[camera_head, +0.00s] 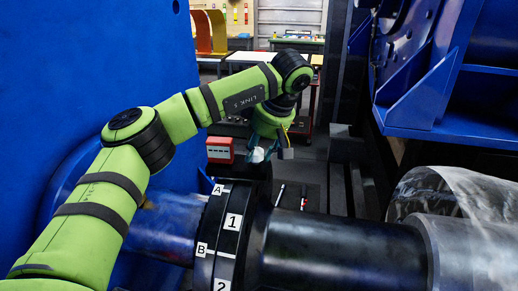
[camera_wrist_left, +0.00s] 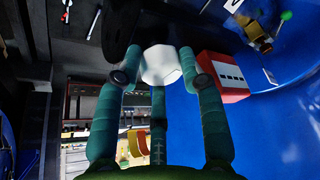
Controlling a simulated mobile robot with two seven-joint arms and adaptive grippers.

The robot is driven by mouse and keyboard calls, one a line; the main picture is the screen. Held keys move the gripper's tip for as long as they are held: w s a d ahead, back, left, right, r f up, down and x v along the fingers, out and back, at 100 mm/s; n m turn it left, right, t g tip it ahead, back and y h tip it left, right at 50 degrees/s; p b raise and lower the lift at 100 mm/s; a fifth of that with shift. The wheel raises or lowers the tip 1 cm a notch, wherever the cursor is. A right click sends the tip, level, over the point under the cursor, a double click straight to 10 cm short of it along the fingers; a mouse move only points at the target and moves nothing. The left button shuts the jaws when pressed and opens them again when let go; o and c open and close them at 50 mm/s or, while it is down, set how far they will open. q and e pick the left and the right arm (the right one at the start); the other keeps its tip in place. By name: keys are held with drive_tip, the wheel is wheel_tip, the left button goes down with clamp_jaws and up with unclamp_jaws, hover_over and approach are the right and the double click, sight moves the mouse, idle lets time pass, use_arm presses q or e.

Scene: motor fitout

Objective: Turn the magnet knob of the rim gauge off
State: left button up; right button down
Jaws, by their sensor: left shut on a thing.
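My left gripper (camera_head: 262,153) reaches down behind the dark coupling rim in the head view. In the left wrist view its teal fingers (camera_wrist_left: 160,76) are closed around a pale, many-sided knob (camera_wrist_left: 160,64), which sits between the fingertips. The knob shows as a small white patch (camera_head: 258,155) under the gripper in the head view. I take it to be the magnet knob; which way it is turned cannot be told. The rest of the rim gauge is mostly hidden or too dark to make out. My right gripper is not in view.
The coupling rim (camera_head: 233,222) bears labels 1, 2, A and B. A dark shaft (camera_head: 340,250) runs right to a clear plastic wrap (camera_head: 465,200). A red box (camera_head: 220,149) stands behind, left of the gripper. Blue machinery (camera_head: 470,100) fills the right side.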

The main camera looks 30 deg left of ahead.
use_arm(q)
drive_tip(key=shift+a, duration=0.1)
drive_tip(key=o, duration=1.1)
drive_tip(key=shift+s, duration=0.1)
drive_tip(key=v, duration=1.2)
